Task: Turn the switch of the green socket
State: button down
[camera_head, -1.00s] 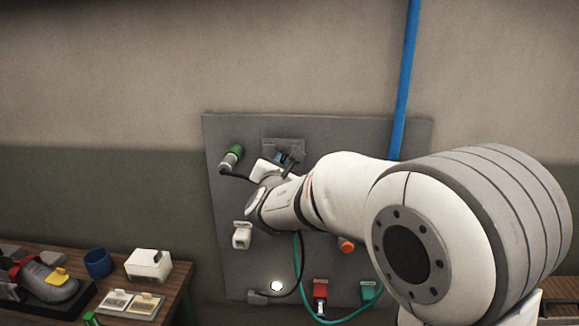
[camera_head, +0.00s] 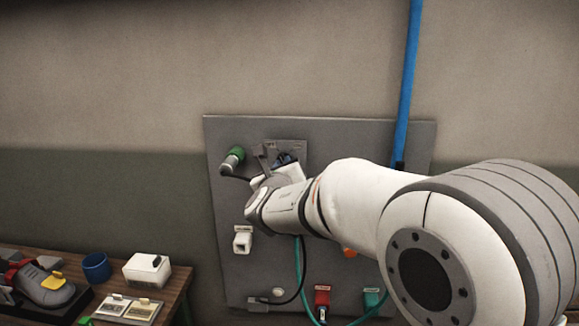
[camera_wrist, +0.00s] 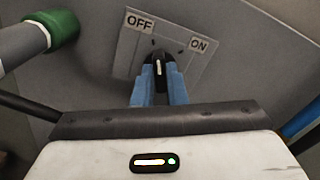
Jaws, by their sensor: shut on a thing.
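The green socket (camera_head: 237,154) is on the upper left of the grey wall panel, with a grey plug (camera_head: 230,164) in it and a black cable below. In the wrist view its green collar (camera_wrist: 58,28) is at the upper left. The switch (camera_wrist: 158,66) is a black knob with a white line, below the OFF label (camera_wrist: 139,21) and ON label (camera_wrist: 198,45). Its line points nearer the OFF mark than the ON mark. My gripper (camera_wrist: 158,88) is shut on the knob with its blue fingers. In the head view my gripper hides the knob.
Lower on the panel are a white socket (camera_head: 243,239), an unlit round lamp (camera_head: 278,292), a red plug (camera_head: 322,296) and a teal one (camera_head: 373,298). Cables hang there. A blue pipe (camera_head: 408,80) runs up the wall. A wooden table (camera_head: 183,279) with several objects stands at left.

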jog(key=shift+f+n, duration=0.35)
jog(key=shift+n, duration=0.65)
jog(key=c, duration=1.5)
grip_release()
jog(key=shift+w+r, duration=0.1)
jog(key=shift+w, duration=0.05)
jog(key=shift+o, duration=0.2)
jog(key=shift+r, duration=0.1)
jog(key=s+b, duration=0.1)
jog(key=s, duration=0.7)
jog(key=shift+b, duration=0.3)
